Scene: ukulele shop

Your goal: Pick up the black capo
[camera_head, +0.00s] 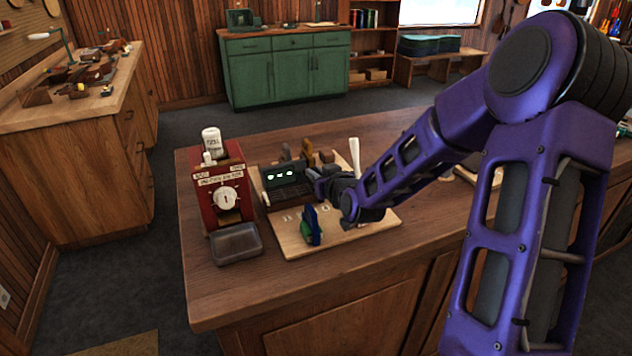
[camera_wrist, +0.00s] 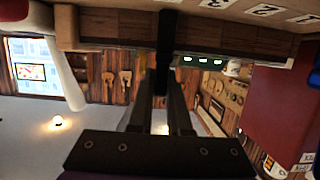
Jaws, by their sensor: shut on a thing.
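My gripper (camera_head: 325,184) reaches in from the right over the light wooden board (camera_head: 372,222) on the counter. In the wrist view, my gripper's two fingers (camera_wrist: 162,92) are close together on a narrow black piece, which I take to be the black capo (camera_wrist: 167,42). The capo stands out from the fingertips toward the board, which shows along the top edge with number labels. In the head view the capo blends with the dark gripper and cannot be told apart. I cannot tell whether it still touches the board.
A blue and green item (camera_head: 311,226) stands upright in front. A white upright piece (camera_head: 354,152) is behind. A red machine with a dial (camera_head: 224,192) and grey tray (camera_head: 236,243) stand left. The front counter is clear.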

